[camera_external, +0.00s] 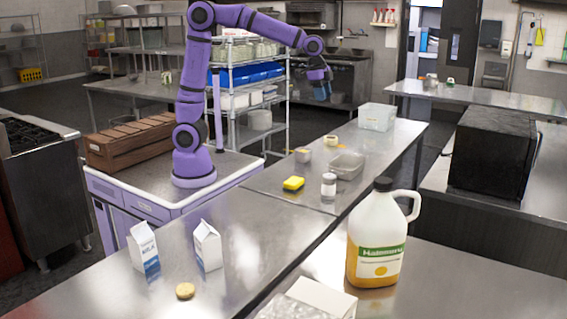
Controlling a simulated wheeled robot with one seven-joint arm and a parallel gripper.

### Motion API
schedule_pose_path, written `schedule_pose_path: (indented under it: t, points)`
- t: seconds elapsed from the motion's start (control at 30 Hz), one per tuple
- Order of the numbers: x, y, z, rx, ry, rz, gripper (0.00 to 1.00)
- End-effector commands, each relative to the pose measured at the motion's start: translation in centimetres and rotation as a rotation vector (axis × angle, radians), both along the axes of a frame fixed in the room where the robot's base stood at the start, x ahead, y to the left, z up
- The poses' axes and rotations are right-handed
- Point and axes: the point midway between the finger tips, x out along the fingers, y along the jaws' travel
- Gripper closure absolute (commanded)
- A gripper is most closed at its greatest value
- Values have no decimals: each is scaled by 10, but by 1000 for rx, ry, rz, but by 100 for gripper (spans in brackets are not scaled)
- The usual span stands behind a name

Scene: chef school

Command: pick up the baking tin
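The baking tin is most likely the shallow grey metal pan (347,165) on the far steel table, right of my arm's base. It looks empty and lies flat. My gripper (322,93) hangs from my purple arm, well above the table and apart from the tin, up and slightly left of it in the picture. Nothing shows held in it. Its fingers are too small and dark to tell whether they are open or shut.
Milk cartons (207,246) and a large jug (379,240) stand nearer. A wooden crate (130,143) sits left of my base.

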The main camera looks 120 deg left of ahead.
Motion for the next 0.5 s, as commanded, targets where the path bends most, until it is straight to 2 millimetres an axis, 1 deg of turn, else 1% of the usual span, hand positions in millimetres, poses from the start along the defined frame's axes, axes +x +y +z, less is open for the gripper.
schedule_pose_path:
  t: [0.03, 0.17, 0.2, 0.37, 0.4, 0.47, 0.5]
  points:
    - [10, 22, -11, -4, 17, 7, 62]
    - [28, 73, -36, -9, 49, 8, 62]
    - [33, 89, -45, -13, 59, 9, 62]
    - [44, 155, -85, -26, 97, 10, 62]
    - [46, 171, -96, -31, 106, 10, 62]
    - [46, 196, -114, -38, 119, 11, 62]
    - [46, 213, -126, -43, 128, 11, 62]
